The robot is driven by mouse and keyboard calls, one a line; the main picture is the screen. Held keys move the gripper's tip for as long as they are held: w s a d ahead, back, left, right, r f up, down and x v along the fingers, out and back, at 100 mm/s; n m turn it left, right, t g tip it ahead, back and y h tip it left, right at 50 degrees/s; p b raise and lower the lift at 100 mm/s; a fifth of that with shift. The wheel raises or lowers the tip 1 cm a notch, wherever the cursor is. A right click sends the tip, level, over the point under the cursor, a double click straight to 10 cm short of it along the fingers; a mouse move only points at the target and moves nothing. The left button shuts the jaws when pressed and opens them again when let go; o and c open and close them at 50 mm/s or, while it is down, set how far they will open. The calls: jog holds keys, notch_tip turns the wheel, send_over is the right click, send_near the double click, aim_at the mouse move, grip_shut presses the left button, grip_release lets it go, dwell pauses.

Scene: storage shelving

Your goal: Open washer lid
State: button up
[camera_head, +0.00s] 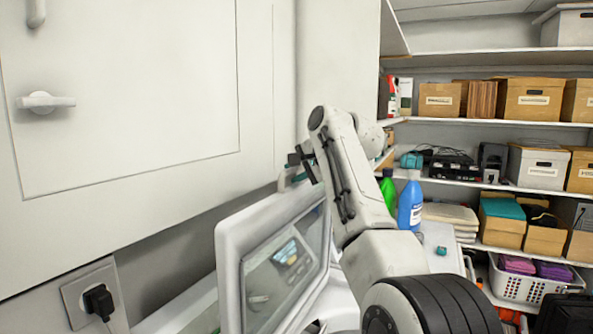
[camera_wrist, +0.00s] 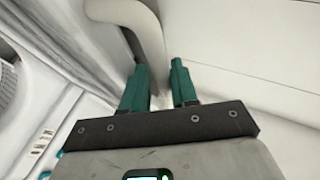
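The washer lid (camera_head: 227,270) is a white frame around a dark glass pane. In the head view it stands raised and tilted, with reflections in the glass. My gripper (camera_head: 297,172) is at the lid's upper far corner, partly hidden by my arm. In the wrist view, the green fingertips of my gripper (camera_wrist: 159,82) are apart, with nothing clearly held between them. A curved white bar (camera_wrist: 150,30) lies just beyond the fingertips; I cannot tell whether it touches them. The washer's body is mostly hidden behind the lid and my arm.
A white cabinet with a door handle (camera_head: 45,102) fills the left. A wall socket with a black plug (camera_head: 98,301) is below it. Green (camera_head: 387,190) and blue (camera_head: 410,203) bottles stand right of my arm. Shelves with boxes (camera_head: 526,98) fill the back right.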

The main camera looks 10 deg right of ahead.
jog(key=shift+s+d, duration=0.1)
jog(key=shift+d, duration=0.05)
jog(key=b+v, duration=0.4)
jog(key=v, duration=0.6)
jog(key=shift+s+r, duration=0.2)
jog(key=shift+s, duration=0.05)
